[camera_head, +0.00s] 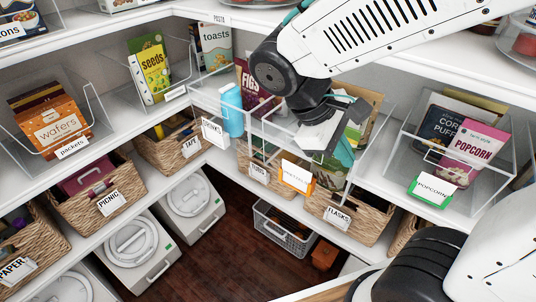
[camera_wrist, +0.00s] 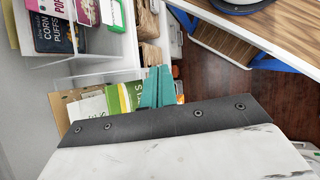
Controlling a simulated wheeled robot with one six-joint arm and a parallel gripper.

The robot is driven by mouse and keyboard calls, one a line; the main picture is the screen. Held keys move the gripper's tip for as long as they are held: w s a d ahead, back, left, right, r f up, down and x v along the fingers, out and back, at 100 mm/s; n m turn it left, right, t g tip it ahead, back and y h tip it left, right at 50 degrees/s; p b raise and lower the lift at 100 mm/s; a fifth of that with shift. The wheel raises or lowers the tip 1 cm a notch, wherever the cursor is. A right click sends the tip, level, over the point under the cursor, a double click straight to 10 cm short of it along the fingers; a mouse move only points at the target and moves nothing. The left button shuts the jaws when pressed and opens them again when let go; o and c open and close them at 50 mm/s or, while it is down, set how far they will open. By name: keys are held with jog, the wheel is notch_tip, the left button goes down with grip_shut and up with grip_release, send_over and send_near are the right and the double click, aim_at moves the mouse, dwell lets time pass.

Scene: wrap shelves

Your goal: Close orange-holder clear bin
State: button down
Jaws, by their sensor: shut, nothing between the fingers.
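The clear bin with the orange label holder (camera_head: 298,178) is in the middle of the head view. It seems to stick out past the front edge of the middle shelf. Packages with green and brown faces stand in it, and they show in the wrist view as green-and-white packs (camera_wrist: 115,98). My gripper (camera_wrist: 157,72) is shut and empty, its teal fingers close together in front of these packs. In the head view my wrist covers the upper part of the bin and most of its contents. I cannot tell whether the fingers touch the bin.
A clear bin with a green holder marked popcorn (camera_head: 432,190) stands to the right. A light-blue holder (camera_head: 232,112) marks the bin to the left. Wicker baskets, including flasks (camera_head: 338,218), sit on the shelf below. The dark wooden floor (camera_head: 225,245) is open in front.

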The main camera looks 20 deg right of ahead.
jog(key=w+a+f+n+t+h, duration=0.4)
jog(key=w+a+f+n+h, duration=0.1)
jog(key=w+a+n+h, duration=0.25)
jog(key=n+t, duration=0.9)
jog(key=n, duration=0.1)
send_near(276, 149)
jog(key=shift+h, duration=0.35)
jog(key=x, duration=0.7)
jog(key=shift+f, duration=0.25)
